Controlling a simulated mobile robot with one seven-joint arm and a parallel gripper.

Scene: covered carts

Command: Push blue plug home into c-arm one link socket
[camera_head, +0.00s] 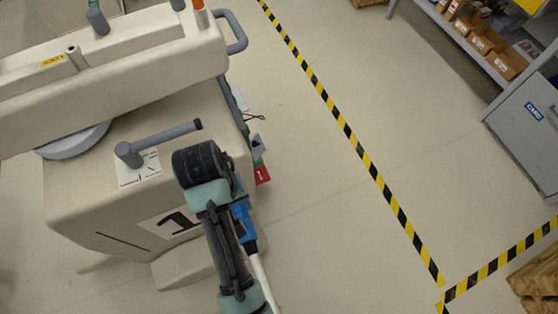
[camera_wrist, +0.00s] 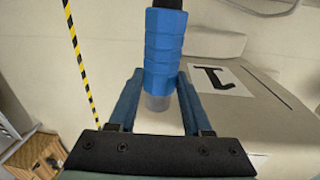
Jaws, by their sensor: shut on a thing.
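The blue plug (camera_wrist: 163,50) is between the two blue fingers of my gripper (camera_wrist: 158,88), which is shut on it. In the head view the plug (camera_head: 243,220) shows beside my dark arm, with a pale cable trailing down. The c-arm cart (camera_head: 80,195), cream and marked with a black 1 (camera_head: 178,222), stands to the left. The plug is apart from the cart as far as I can see. I cannot make out the link socket; my arm covers part of the cart's right side.
A red tag (camera_head: 262,175) and small fittings hang at the cart's right edge. A grey handle (camera_head: 165,140) juts from its top. Floor to the right is clear up to yellow-black tape (camera_head: 345,125). A shelf with boxes (camera_head: 490,45) and a grey cabinet (camera_head: 525,130) stand far right.

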